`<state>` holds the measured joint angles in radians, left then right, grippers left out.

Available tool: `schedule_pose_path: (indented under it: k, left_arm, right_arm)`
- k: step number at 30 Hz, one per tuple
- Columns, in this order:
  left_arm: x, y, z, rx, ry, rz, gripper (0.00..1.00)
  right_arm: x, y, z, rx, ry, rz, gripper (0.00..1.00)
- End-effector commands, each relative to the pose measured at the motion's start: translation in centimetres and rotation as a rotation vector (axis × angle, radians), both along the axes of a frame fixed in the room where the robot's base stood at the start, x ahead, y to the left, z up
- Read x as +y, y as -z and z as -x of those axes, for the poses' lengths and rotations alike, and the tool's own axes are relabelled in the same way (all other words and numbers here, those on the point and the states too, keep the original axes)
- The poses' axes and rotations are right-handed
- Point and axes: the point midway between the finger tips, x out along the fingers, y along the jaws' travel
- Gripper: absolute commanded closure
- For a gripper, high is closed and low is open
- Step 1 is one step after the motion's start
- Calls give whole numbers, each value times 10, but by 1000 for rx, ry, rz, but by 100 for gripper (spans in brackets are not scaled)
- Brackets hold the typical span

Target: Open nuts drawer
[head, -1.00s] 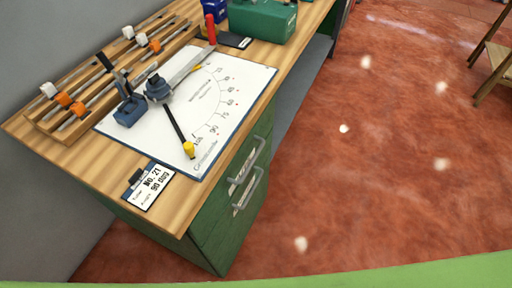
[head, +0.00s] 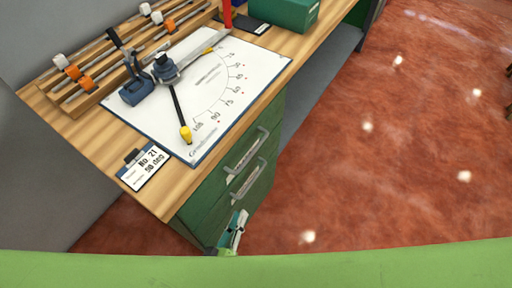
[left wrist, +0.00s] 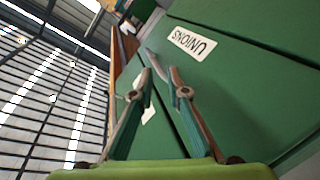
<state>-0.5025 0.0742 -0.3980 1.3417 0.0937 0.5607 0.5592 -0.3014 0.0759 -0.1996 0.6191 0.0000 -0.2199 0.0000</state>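My left gripper (head: 241,218) is low beside the drawer fronts, below these handles. In the left wrist view its two fingers (left wrist: 160,72) are apart, with a grey bar, likely a handle, by the tips. A drawer label reading "UNIONS" (left wrist: 192,43) shows upside down. A second white label (left wrist: 148,108) is mostly hidden by a finger. No "nuts" label is readable. My right gripper is not in view.
On the wooden bench top (head: 90,140) lie a white angle chart (head: 215,100), a clipboard card (head: 145,168), a rack of clamps (head: 95,85) and a green box (head: 285,12). The red floor (head: 375,165) right of the cabinet is clear.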

Motion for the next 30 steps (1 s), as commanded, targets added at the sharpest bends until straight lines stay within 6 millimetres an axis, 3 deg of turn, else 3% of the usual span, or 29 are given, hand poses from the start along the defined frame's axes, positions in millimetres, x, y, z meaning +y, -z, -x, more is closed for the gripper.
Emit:
schedule_pose_path:
  k: [1,4,6,9,14,30]
  left_arm:
    - [-6,-29,-4,-56,-12,71,85]
    - [-12,-86,-8,-167,-35,217,85]
    - [-13,-117,-9,-226,-45,297,85]
    - [-14,-140,-9,-269,-51,358,85]
    - [-17,-149,-21,-282,-53,374,85]
    - [-47,-169,-118,-280,-53,370,85]
  right_arm:
    - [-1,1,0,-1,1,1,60]
    - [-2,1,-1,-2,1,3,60]
    - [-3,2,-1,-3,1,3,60]
    - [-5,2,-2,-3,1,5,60]
    - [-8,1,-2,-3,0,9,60]
    - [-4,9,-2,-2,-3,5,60]
